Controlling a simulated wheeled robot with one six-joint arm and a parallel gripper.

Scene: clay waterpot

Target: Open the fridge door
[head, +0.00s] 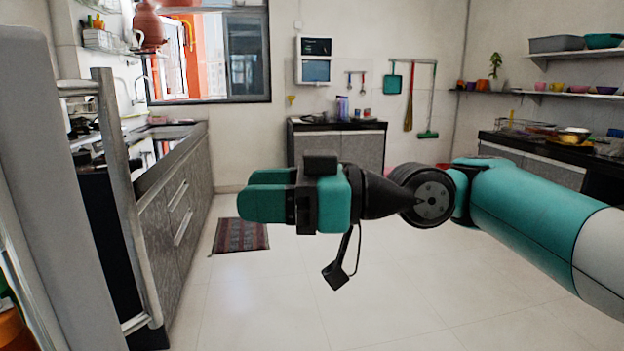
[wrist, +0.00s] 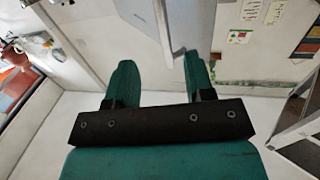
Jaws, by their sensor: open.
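The fridge (head: 40,190) fills the left edge of the head view as a tall pale grey panel. Its long upright metal handle (head: 124,200) stands out on the panel's right side. My gripper (head: 243,191) is to the right of the handle, pointing left towards it, with a clear gap between. In the wrist view my gripper (wrist: 158,65) shows two green fingers apart with nothing between them. A grey bar that looks like the handle (wrist: 162,25) lies beyond the fingertips, in line with the gap. I cannot tell whether the door is fully shut.
A counter with drawers (head: 170,205) runs along the left wall behind the handle. A small patterned mat (head: 240,236) lies on the floor. A low cabinet (head: 337,150) stands at the back, and another counter (head: 545,150) is at right. The tiled floor (head: 400,310) in the middle is clear.

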